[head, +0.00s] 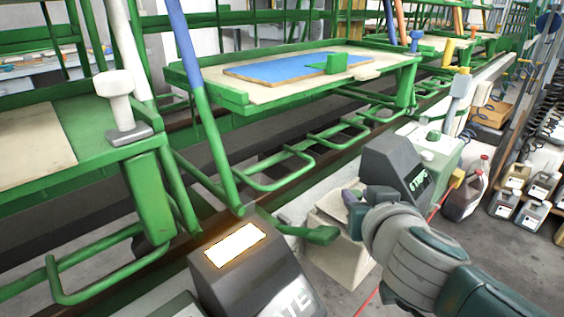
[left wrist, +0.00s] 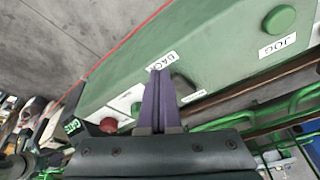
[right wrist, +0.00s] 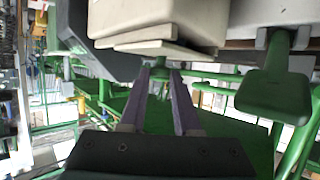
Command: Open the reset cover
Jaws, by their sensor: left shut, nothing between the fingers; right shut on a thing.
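The beige box (head: 338,248), which seems to carry the reset cover, stands low beside the dark display boxes in the head view; no reset label is readable. In the right wrist view its body (right wrist: 150,15) fills the top, with thin lid-like plates (right wrist: 155,45) along its lower edge. My right gripper (head: 350,197) is at the box's upper right side. In its wrist view the fingertips (right wrist: 160,72) meet the plate edge, shut on it; the exact contact is partly hidden. My left gripper (left wrist: 160,72) is shut and empty, over a green panel (left wrist: 225,65). It is outside the head view.
The green panel carries a green JOG button (left wrist: 279,19), a red button (left wrist: 108,125) and a BACK label. A dark box with a lit screen (head: 235,244) and another dark box (head: 400,168) flank the beige box. Jugs (head: 465,192) stand on the floor at right.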

